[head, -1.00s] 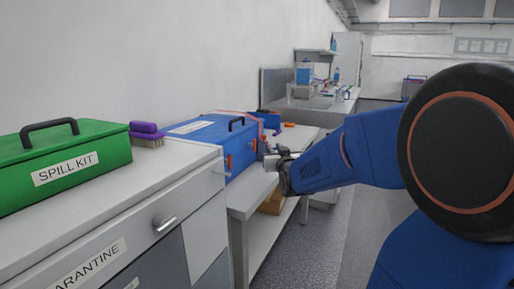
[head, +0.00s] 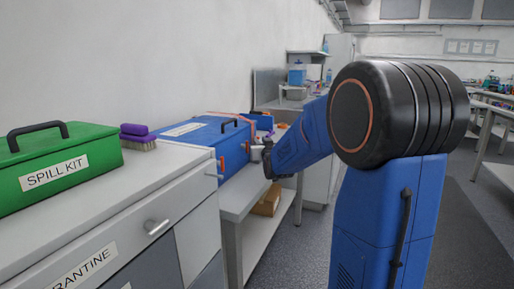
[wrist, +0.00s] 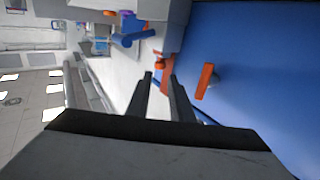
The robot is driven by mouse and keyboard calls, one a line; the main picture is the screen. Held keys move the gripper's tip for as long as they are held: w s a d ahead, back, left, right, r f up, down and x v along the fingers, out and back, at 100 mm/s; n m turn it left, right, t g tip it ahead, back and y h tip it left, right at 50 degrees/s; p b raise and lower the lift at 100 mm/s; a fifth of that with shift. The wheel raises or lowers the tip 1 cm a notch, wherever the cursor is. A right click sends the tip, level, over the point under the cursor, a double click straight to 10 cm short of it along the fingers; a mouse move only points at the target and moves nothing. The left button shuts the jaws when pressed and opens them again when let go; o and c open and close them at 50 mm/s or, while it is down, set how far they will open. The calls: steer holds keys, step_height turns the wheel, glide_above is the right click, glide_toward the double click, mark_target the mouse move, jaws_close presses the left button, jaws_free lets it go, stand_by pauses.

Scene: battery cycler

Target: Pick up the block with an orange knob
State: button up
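My gripper (wrist: 160,82) is open in the wrist view, its two dark fingers apart with nothing clearly held between them. A small orange knob (wrist: 160,63) shows just beyond the fingertips, by a pale grey block-like shape (wrist: 172,36); I cannot tell for certain that they are one block. In the head view my gripper (head: 262,152) is beside the right end of the blue case. My arm and gripper hide part of the bench there, and no block with an orange knob is clear in that view.
The blue case (head: 203,133), with orange latches, fills the right of the wrist view (wrist: 265,70). A blue cylindrical thing (wrist: 135,39) lies beyond the fingers. The green spill kit (head: 60,160) and a purple brush (head: 138,132) stand on the nearer cabinet. A cardboard box (head: 266,203) is on the lower shelf.

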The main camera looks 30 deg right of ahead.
steer(key=x, duration=0.4)
steer(key=shift+w+d+f, duration=0.2)
steer(key=shift+w+f, duration=0.15)
steer(key=shift+w, duration=0.05)
steer(key=shift+c, duration=0.6)
jaws_close()
steer(key=shift+r, duration=0.1)
